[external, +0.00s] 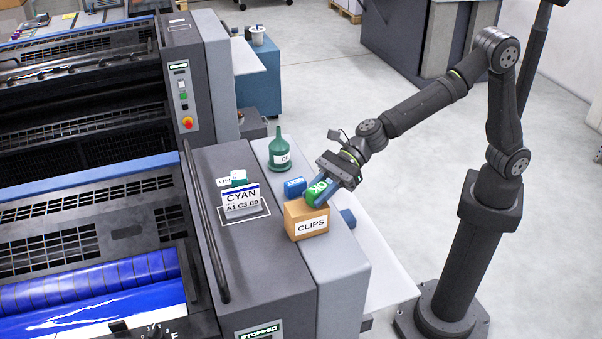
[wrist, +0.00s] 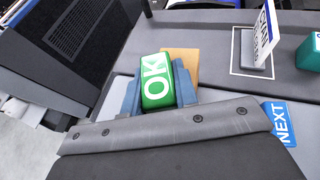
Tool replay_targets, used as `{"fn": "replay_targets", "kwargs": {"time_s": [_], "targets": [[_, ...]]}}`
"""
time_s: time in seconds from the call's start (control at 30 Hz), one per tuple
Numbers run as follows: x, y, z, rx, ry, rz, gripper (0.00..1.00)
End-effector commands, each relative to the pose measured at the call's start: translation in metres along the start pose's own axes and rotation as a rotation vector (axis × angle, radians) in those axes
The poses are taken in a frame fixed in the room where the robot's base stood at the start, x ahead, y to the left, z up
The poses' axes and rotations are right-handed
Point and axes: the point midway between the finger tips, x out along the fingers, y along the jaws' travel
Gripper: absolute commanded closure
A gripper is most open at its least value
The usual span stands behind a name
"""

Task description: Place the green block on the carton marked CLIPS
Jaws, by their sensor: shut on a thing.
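The green block (external: 317,190), marked OK, is held between the fingers of my gripper (external: 326,190). It is tilted and sits over the top of the carton marked CLIPS (external: 306,222); I cannot tell whether it touches. The carton is a tan box with a white label, standing on the grey ledge. In the wrist view the green block (wrist: 157,80) lies between the two blue-grey fingers of my gripper (wrist: 160,85). Part of the carton (wrist: 189,62) shows beyond it, the rest hidden by the block and fingers.
A blue block marked NEXT (external: 294,187) stands just behind the carton; it also shows in the wrist view (wrist: 281,121). A green funnel-topped container (external: 280,154) stands farther back on the ledge (external: 338,268). A CYAN card stand (external: 241,200) is to the left.

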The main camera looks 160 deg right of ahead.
Motion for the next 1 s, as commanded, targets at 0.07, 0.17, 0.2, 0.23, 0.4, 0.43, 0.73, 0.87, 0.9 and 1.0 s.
{"fn": "replay_targets", "kwargs": {"time_s": [0.07, 0.17, 0.2, 0.23, 0.4, 0.43, 0.73, 0.87, 0.9, 1.0], "targets": [[0.0007, -0.0001, -0.0019, 0.000, -0.001, 0.000, 0.96], [0.0007, -0.0001, -0.0019, 0.000, -0.001, 0.000, 0.96], [0.0006, -0.0001, -0.0019, 0.000, -0.001, -0.001, 0.96], [0.0006, -0.0001, -0.0019, 0.000, -0.001, 0.000, 0.96], [0.0017, -0.0001, -0.0046, 0.000, 0.000, 0.000, 0.96], [0.0020, 0.0000, -0.0055, 0.001, 0.000, 0.000, 0.96], [0.0018, -0.0001, -0.0047, 0.000, -0.001, 0.000, 0.51], [0.0013, -0.0001, -0.0036, -0.001, -0.001, 0.000, 0.51], [0.0008, -0.0001, -0.0022, -0.001, -0.002, 0.000, 0.51], [-0.0075, -0.0007, -0.0012, 0.000, -0.002, -0.001, 0.51]]}}
